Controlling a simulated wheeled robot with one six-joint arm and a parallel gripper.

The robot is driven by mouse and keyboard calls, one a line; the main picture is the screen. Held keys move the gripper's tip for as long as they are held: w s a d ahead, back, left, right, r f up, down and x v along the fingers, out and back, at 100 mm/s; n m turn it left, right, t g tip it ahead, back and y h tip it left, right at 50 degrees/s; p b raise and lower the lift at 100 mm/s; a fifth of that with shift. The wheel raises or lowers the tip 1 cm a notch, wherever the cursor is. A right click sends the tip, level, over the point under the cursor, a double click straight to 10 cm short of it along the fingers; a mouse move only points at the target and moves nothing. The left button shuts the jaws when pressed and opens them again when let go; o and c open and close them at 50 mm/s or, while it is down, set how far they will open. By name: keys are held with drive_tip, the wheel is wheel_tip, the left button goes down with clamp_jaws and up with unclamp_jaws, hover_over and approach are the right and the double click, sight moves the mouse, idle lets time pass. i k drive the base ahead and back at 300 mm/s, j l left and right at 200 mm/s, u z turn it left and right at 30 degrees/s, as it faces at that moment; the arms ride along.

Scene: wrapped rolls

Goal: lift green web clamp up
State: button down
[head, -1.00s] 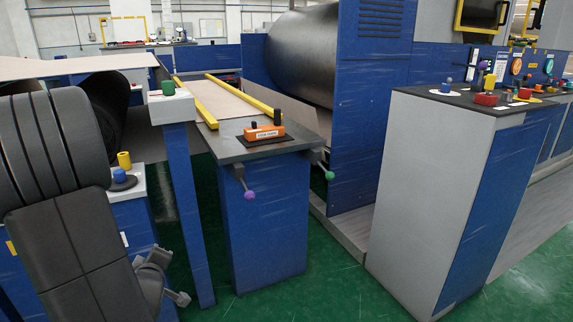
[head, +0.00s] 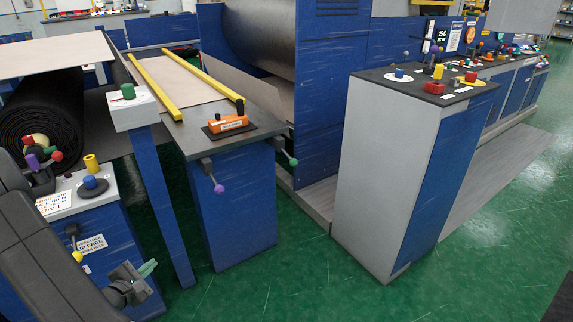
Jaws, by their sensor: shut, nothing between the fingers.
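The green web clamp shows as a lever with a green knob (head: 293,162) at the right side of the grey-topped stand, its shaft slanting down to the right. A similar lever with a purple knob (head: 219,188) hangs from the stand's front edge. My gripper (head: 146,269) is at the lower left, shut and empty, in front of the blue cabinet. It is well to the left of the green knob and lower in the picture, apart from both levers.
The grey-topped stand (head: 229,107) bears an orange control box (head: 228,123). A blue post (head: 163,195) with a green button on top stands between my gripper and the levers. A grey and blue console (head: 385,165) stands at right. Green floor is clear in front.

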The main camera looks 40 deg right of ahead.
sight(292, 162)
drive_tip(key=i+l+z, duration=0.4)
drive_tip(key=l+z, duration=0.2)
drive_tip(key=i+l+z, duration=0.25)
drive_tip(key=i+l, duration=0.35)
drive_tip(key=i, duration=0.1)
